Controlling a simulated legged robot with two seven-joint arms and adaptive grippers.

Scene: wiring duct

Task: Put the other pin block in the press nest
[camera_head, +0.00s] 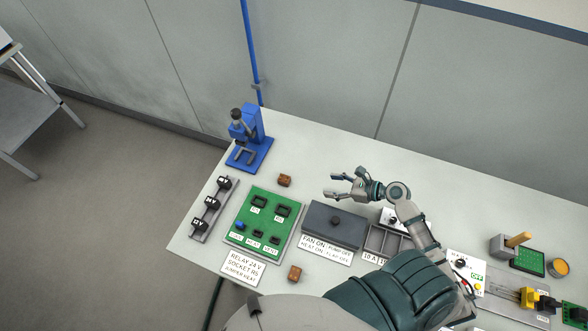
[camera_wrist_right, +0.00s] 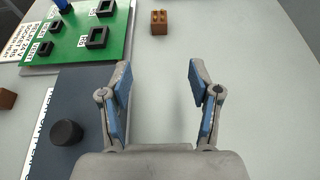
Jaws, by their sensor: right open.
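One brown pin block (camera_head: 285,180) lies on the table behind the green board; it also shows ahead of the fingers in the right wrist view (camera_wrist_right: 159,24). A second brown block (camera_head: 295,272) lies in front of the board and shows at the left edge of the wrist view (camera_wrist_right: 7,98). The blue press (camera_head: 250,125) stands at the back left; its dark U-shaped nest (camera_head: 243,156) shows no brown block. My right gripper (camera_head: 333,186) is open and empty, to the right of the rear block and apart from it; its fingers (camera_wrist_right: 160,80) frame bare table.
The green relay board (camera_head: 262,226) lies left of a dark panel with a knob (camera_head: 335,221). A rack of black parts (camera_head: 211,206) is at the left edge. A grey bin (camera_head: 388,241) is under my right arm. Table between the rear block and press is clear.

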